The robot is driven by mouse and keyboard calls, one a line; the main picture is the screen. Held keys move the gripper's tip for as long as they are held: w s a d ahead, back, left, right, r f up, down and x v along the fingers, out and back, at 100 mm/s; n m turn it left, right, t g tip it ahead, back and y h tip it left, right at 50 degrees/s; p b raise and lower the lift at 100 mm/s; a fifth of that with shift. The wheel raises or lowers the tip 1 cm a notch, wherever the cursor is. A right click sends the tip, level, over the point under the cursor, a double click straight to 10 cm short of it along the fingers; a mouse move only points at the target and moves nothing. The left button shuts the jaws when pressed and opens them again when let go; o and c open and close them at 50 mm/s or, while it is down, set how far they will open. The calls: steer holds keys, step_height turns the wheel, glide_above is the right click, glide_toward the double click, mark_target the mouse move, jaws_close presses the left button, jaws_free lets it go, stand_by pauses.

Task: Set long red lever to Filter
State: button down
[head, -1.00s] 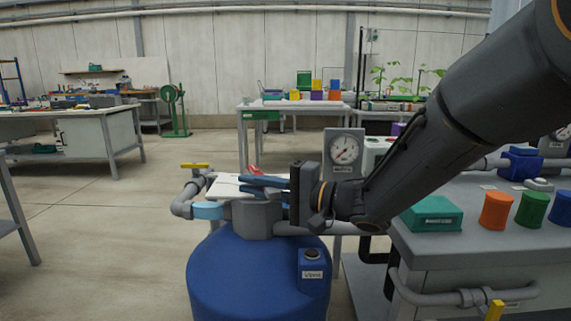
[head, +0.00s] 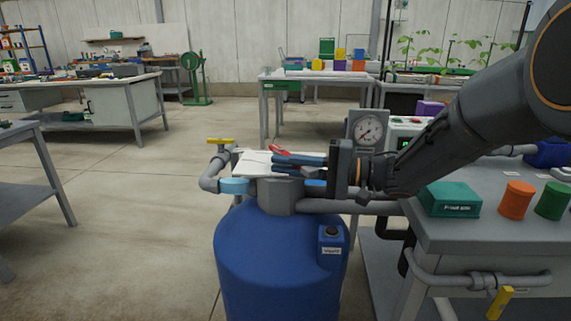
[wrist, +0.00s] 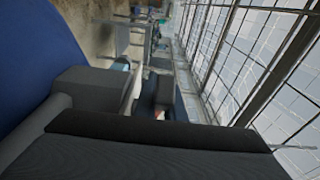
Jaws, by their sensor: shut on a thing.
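The long red lever (head: 281,149) sits above the grey valve head (head: 282,196) on top of the blue tank (head: 270,262). Only its red end shows past the fingers. My gripper (head: 299,160), with blue fingers, reaches in from the right and is shut on the lever, hiding most of it. A white label plate (head: 254,163) lies under the lever; its wording cannot be read.
A pressure gauge (head: 369,131) stands just behind my gripper. A yellow-handled valve (head: 221,141) is on the pipe at left. A bench with a green box (head: 450,199) and coloured pots is at right. Open floor lies left of the tank.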

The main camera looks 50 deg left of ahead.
steer(key=shift+s, duration=0.1)
steer(key=c, duration=1.8)
jaws_free()
steer(key=shift+s+a, duration=0.1)
steer(key=shift+a, duration=0.05)
steer(key=shift+c, duration=0.2)
